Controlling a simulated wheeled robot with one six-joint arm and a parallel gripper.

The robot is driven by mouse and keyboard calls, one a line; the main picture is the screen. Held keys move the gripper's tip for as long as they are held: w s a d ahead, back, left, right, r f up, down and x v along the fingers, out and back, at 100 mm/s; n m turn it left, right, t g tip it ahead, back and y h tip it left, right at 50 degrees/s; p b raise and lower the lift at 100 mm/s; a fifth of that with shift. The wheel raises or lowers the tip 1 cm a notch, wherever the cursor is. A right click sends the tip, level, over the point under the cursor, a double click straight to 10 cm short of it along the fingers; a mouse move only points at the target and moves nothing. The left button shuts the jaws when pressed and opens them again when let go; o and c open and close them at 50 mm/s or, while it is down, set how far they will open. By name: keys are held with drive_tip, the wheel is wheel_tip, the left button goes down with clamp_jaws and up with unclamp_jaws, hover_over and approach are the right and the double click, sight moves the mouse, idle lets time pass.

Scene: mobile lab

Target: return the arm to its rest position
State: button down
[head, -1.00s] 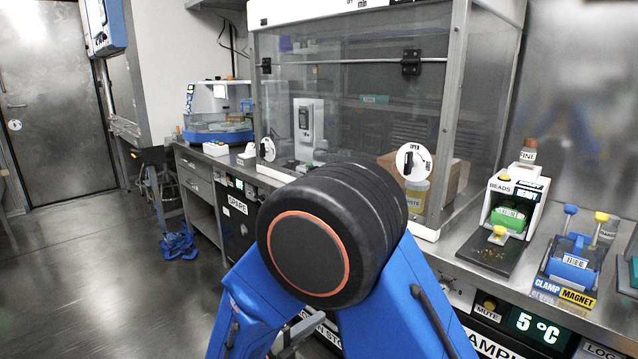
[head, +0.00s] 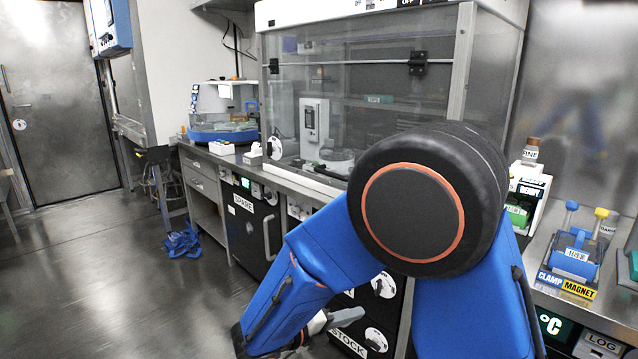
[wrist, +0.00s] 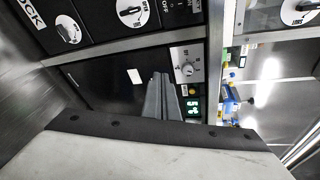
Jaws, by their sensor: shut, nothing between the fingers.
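My arm rises in front of the bench in the head view, its blue links folded at a large black elbow joint with an orange ring. My gripper (wrist: 164,90) is shut and empty. Its two grey fingers lie together in the wrist view. In the head view a grey part of the gripper (head: 345,318) shows low beside the blue forearm, in front of the cabinet fronts. The fingers touch nothing that I can see.
A glass-fronted hood (head: 360,85) stands on the steel bench behind my arm. To the right are a bead dispenser (head: 518,210) and a clamp magnet stand (head: 572,260). Drawers and dark cabinets (head: 250,225) line the bench front. The floor (head: 110,270) at left is mostly clear.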

drive_tip(key=s+d+r+m+g+y, duration=0.2)
drive_tip(key=s+d+m+g, duration=0.2)
drive_tip(key=d+m, duration=0.4)
drive_tip(key=s+d+r+m+g+y, duration=0.25)
drive_tip(key=s+d+m, duration=0.25)
drive_tip(key=d+m, duration=0.3)
drive_tip(key=s+d+r+m+t+y, duration=0.1)
drive_tip(key=s+d+r+m+y, duration=0.1)
drive_tip(key=s+m+y, duration=0.2)
drive_tip(key=s+d+r+m+t+y, duration=0.2)
drive_tip(key=s+m, duration=0.7)
drive_tip(key=m, duration=0.9)
drive_tip(key=shift+s+d+r+m+y, duration=0.3)
drive_tip(key=shift+s+d+r+y, duration=0.15)
drive_tip(key=shift+y, duration=0.8)
